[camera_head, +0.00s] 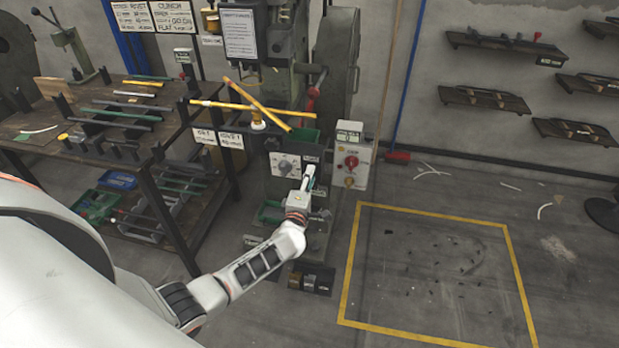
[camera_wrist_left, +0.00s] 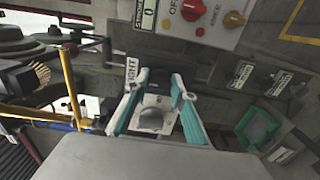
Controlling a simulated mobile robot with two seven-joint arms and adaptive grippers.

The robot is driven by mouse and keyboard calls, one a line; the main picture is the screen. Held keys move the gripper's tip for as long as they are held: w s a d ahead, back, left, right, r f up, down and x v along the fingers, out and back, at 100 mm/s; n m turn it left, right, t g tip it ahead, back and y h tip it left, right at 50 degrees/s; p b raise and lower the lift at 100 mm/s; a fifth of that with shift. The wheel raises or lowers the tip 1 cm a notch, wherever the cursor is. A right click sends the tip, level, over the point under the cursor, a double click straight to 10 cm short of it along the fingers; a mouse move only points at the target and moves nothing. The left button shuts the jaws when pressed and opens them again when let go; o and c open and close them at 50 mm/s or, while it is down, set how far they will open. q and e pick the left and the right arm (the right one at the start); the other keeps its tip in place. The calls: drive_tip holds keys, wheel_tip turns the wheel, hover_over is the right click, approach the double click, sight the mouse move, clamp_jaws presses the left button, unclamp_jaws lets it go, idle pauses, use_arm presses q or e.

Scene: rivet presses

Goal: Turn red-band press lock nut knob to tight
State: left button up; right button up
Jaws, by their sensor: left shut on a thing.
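My left gripper (camera_head: 310,177) is in front of the press (camera_head: 284,218), just right of and below a white dial plate (camera_head: 276,163) with a round grey knob (camera_head: 286,167). In the left wrist view the two teal-edged fingers (camera_wrist_left: 158,84) stand a little apart with a dark knob-like piece (camera_wrist_left: 158,77) between their tips. I take this as the lock nut knob; its shape and pointing direction are mostly hidden. A small white label (camera_wrist_left: 131,73) beside the left fingertip seems to end in "GHT". I cannot make out a red band.
A control box (camera_head: 352,158) with a red button stands right of the gripper. Yellow bars (camera_head: 255,106) cross above the dial. A green bin (camera_wrist_left: 257,127) is to the right in the wrist view. A workbench (camera_head: 85,140) is at left.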

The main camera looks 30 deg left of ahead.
use_arm(q)
drive_tip(key=o, duration=1.1)
drive_tip(key=v, duration=1.2)
